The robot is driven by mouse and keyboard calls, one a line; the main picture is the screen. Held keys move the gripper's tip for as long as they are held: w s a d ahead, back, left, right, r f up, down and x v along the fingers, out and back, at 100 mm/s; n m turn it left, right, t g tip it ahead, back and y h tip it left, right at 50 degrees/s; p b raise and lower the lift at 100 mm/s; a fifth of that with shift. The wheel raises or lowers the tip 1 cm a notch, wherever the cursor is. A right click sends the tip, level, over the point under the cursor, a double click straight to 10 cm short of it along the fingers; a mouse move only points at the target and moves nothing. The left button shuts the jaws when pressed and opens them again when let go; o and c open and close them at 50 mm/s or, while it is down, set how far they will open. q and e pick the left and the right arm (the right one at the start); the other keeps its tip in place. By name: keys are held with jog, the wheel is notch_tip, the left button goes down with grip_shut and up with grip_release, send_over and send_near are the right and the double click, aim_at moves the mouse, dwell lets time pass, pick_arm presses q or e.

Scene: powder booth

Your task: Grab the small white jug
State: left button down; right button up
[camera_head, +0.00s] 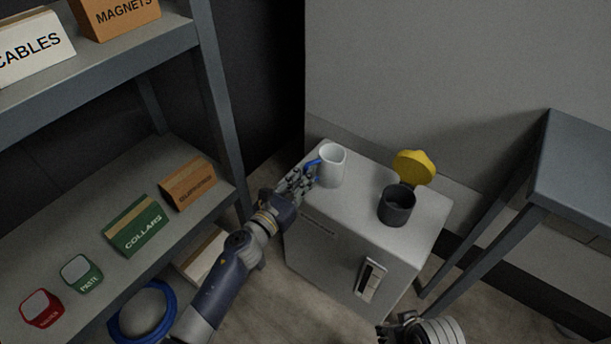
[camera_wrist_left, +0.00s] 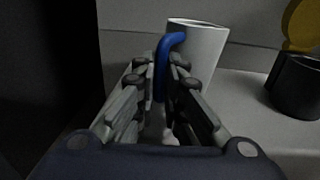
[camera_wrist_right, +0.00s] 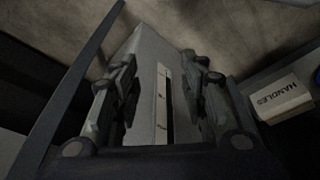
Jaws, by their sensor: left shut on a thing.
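The small white jug (camera_head: 332,165) stands upright on top of a grey cabinet, near its back left corner. It has a blue handle (camera_head: 312,163) on its left side. My left gripper (camera_head: 309,176) comes in from the left and is shut on that handle. In the left wrist view the blue handle (camera_wrist_left: 163,65) lies between the two fingers, with the jug's white body (camera_wrist_left: 201,48) just beyond. My right gripper (camera_head: 400,327) is low at the bottom of the head view. In the right wrist view its fingers (camera_wrist_right: 166,90) stand apart with nothing held between them.
The grey cabinet (camera_head: 350,218) also bears a dark grey pot (camera_head: 397,206) with a yellow lid (camera_head: 414,167) raised behind it. A shelf rack (camera_head: 215,85) with labelled boxes stands at left. A blue-grey table (camera_head: 580,165) is at right. The cabinet top's front left is bare.

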pick_arm(q)
jog(key=shift+s+r, duration=0.1)
jog(key=shift+r, duration=0.15)
notch_tip(320, 180, up, 6)
jog(key=p, duration=0.4)
pick_arm(e)
jog(key=s+f, duration=0.3)
jog(key=f, duration=1.1)
pick_arm(q)
jog(key=a+b+v, duration=0.1)
jog(key=b+v, duration=0.1)
jog(key=v, duration=1.7)
jog(key=shift+a+b, duration=0.2)
jog(key=shift+b, duration=0.15)
pick_arm(e)
notch_tip(320, 180, up, 8)
jog(key=w, duration=0.2)
jog(key=shift+w+r, duration=0.25)
jog(key=shift+w, duration=0.15)
pick_arm(q)
jog(key=shift+r, duration=0.2)
pick_arm(e)
jog(key=shift+r, duration=0.1)
